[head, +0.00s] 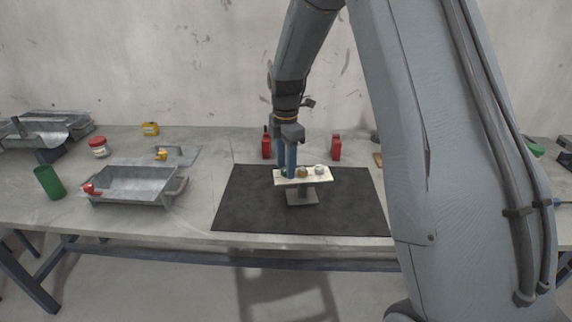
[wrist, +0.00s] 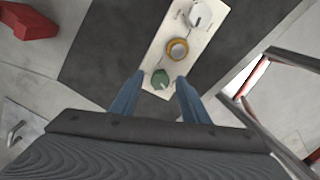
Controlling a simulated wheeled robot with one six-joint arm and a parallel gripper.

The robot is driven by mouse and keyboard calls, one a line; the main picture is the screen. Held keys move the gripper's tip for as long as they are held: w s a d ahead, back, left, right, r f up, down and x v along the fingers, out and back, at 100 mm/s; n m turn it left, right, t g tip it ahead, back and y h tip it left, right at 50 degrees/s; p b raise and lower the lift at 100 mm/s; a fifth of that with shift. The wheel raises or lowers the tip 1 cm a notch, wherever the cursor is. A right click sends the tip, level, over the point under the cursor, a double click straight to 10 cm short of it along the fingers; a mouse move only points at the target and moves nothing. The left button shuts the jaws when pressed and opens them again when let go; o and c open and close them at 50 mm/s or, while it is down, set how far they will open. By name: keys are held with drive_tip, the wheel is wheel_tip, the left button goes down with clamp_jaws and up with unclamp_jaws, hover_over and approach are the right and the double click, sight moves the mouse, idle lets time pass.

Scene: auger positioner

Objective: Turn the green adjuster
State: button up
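The green adjuster (wrist: 160,79) is a small faceted knob at the near end of a pale panel (wrist: 163,54) in the wrist view. In the head view the panel (head: 318,179) stands on a grey pedestal (head: 301,195), and the green adjuster (head: 284,172) is mostly hidden by my fingers. My gripper (head: 287,174) points down at the panel's left end. Its two blue fingers are apart, one on each side of the green adjuster, with visible gaps in the wrist view. I cannot tell whether the tips reach down beside it.
A yellow ring-like knob (wrist: 177,49) and a white knob (wrist: 200,15) sit farther along the panel. A dark mat (head: 250,205) lies beneath. Red bottles (head: 336,147) stand behind. A metal tray (head: 130,186) and green cup (head: 49,182) are at left.

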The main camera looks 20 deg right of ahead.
drive_tip(key=shift+r+b, duration=1.15)
drive_tip(key=shift+r, duration=2.75)
